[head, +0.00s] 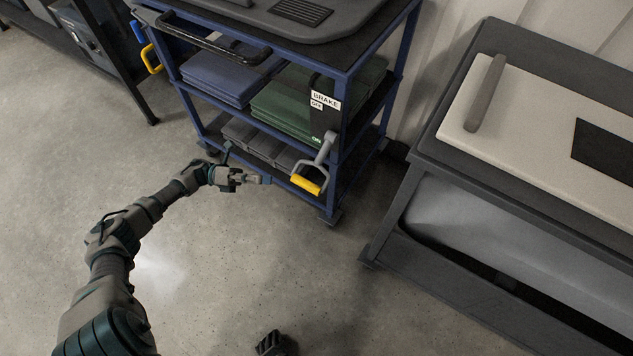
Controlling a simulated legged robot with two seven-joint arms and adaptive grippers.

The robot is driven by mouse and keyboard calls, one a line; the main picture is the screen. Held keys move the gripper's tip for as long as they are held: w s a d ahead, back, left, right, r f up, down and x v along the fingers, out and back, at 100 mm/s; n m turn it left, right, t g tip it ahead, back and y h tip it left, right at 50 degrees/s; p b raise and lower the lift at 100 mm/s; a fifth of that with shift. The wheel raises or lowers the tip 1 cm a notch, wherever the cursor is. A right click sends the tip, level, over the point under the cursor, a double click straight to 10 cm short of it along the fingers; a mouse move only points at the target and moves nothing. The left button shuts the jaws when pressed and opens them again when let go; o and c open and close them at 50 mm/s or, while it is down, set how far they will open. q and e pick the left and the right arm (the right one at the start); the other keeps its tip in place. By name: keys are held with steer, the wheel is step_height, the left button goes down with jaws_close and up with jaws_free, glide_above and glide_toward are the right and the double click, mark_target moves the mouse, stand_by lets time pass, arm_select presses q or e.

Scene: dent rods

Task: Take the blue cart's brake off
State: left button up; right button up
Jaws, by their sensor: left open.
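The blue cart (345,80) stands at the top middle, with shelves and a dark top. On its front right post is a dark plate with a white BRAKE label (325,101). OFF is marked just under that label and a green ON mark (316,139) is lower down. The grey brake lever (325,150) hangs down and out from the post beside the ON mark and ends in a yellow grip (306,185). My left gripper (264,179) is open and empty, left of the yellow grip and apart from it in the picture.
A black push handle (215,42) juts out at upper left. A grey bench (480,190) with a pale lid stands at right. The floor in front is mostly clear.

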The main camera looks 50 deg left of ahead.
mark_target(308, 185)
arm_select(q)
steer(key=b+x, duration=0.1)
steer(key=x, duration=1.2)
steer(key=shift+f, duration=0.15)
steer(key=shift+x, duration=0.8)
jaws_close()
